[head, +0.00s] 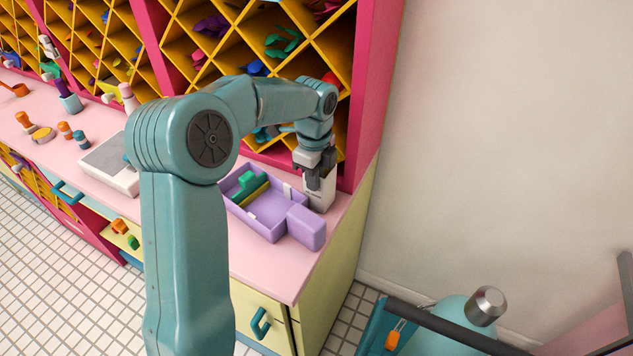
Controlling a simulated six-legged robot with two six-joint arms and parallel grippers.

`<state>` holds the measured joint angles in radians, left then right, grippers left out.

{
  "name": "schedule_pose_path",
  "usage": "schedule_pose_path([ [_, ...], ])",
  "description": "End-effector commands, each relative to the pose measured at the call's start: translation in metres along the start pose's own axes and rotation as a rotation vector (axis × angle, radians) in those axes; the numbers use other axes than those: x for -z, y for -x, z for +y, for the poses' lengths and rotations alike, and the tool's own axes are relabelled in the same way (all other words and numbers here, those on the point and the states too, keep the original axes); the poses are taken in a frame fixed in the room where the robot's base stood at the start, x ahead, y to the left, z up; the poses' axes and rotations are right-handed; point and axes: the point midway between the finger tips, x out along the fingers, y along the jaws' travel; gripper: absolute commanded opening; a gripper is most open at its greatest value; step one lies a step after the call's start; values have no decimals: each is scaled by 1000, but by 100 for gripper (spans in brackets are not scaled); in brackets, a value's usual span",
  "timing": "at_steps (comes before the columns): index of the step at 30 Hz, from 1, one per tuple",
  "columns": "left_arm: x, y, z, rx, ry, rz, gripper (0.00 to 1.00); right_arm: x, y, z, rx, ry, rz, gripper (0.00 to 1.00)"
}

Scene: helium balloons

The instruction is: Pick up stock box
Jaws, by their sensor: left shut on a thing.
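My left arm comes in from the left and bends down over the counter's right end. My left gripper (316,180) points down and is shut on a small white box (324,198), which stands upright at the back right of the counter. I cannot tell whether the box still touches the counter. This white box seems to be the stock box; its label is too small to read. A purple tray (268,229) lies just left of it, with a green and a yellow piece inside. My right gripper is not in view.
A purple block (306,228) sits at the tray's right corner. A yellow lattice shelf (215,70) with balloons rises behind the pink counter (290,278). A white wall (480,140) is at right. A teal helium cylinder (462,318) stands at lower right.

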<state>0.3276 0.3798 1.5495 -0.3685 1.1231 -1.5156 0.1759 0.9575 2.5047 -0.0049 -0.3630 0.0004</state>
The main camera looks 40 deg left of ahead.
Motion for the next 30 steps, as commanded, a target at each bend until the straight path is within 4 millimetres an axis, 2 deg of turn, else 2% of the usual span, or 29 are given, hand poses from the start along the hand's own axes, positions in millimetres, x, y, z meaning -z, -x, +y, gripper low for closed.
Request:
schedule_pose_path([
  [5, 0, 20, -1, 6, 1, 0, 0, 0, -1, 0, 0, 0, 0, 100],
  [8, 0, 39, -1, 7, 1, 0, 0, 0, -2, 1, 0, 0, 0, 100],
  [14, 0, 89, -1, 8, 0, 0, 0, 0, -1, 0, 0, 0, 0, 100],
  [21, 0, 159, -1, 6, 0, 0, 0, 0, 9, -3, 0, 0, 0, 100],
  [25, 0, 182, -1, 3, -1, 0, 0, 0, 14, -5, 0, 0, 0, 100],
  [30, 0, 196, 0, 2, 0, 0, 0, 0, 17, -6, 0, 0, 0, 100],
])
